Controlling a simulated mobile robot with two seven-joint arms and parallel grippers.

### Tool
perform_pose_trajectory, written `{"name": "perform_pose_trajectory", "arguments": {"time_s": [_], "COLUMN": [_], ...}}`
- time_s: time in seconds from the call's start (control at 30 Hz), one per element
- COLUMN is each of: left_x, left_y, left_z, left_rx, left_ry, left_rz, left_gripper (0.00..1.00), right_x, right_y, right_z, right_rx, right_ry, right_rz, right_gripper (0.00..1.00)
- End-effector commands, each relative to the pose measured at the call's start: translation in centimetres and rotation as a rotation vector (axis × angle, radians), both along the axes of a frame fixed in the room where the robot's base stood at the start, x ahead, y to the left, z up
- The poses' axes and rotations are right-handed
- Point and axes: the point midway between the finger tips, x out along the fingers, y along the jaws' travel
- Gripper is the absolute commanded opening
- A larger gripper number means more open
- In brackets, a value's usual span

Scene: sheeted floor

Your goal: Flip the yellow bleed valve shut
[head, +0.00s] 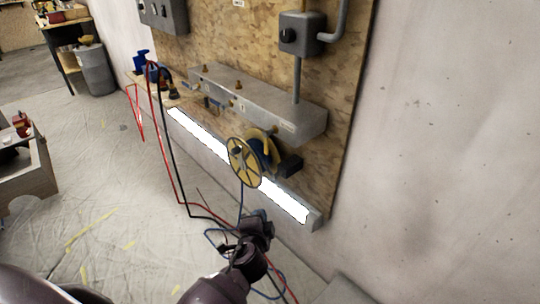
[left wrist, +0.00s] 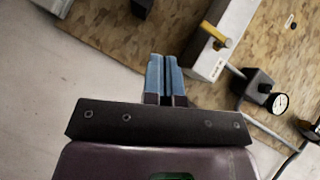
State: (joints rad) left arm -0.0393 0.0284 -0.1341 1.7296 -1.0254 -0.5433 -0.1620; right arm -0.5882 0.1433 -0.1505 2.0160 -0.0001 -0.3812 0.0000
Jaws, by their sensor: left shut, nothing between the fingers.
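In the left wrist view a yellow valve lever (left wrist: 216,34) sticks out from a grey metal block on the plywood board. In the head view the grey manifold (head: 290,116) runs along the board, with a small yellowish part (head: 275,129) on its front; I cannot tell if this is the same lever. My left gripper (head: 262,216) is low in front of the board, below the manifold. Its blue fingers (left wrist: 165,77) are pressed together and empty, left of and apart from the lever in the wrist view. My right gripper is not in view.
A yellow hose reel (head: 244,162) hangs close above my left gripper, beside a bright light strip (head: 205,139). Red and black hoses (head: 176,170) hang down to the floor. A pressure gauge (left wrist: 280,103) shows in the wrist view. The sheeted floor at left is mostly clear.

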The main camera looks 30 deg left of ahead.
Motion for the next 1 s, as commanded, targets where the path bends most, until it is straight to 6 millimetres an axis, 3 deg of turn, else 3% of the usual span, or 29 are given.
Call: {"name": "perform_pose_trajectory", "arguments": {"time_s": [0.03, 0.1, 0.3, 1.0], "left_x": [1.9, 3.7, 6.6, 6.9], "left_y": [-0.6, -1.1, -2.2, -2.8], "left_z": [1.6, 3.3, 6.6, 7.2], "left_rx": [0.075, 0.174, 0.349, 0.384], "left_ry": [-0.023, -0.046, -0.087, -0.095], "left_rz": [-0.001, 0.006, 0.022, 0.027], "left_gripper": [0.00, 0.00, 0.00, 0.00], "right_x": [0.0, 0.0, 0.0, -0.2], "right_y": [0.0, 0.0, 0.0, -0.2], "right_z": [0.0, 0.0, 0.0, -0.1], "right_rx": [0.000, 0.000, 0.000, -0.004], "right_ry": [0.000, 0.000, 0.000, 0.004], "right_rz": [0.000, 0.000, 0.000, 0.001], "right_gripper": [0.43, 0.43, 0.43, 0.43]}}
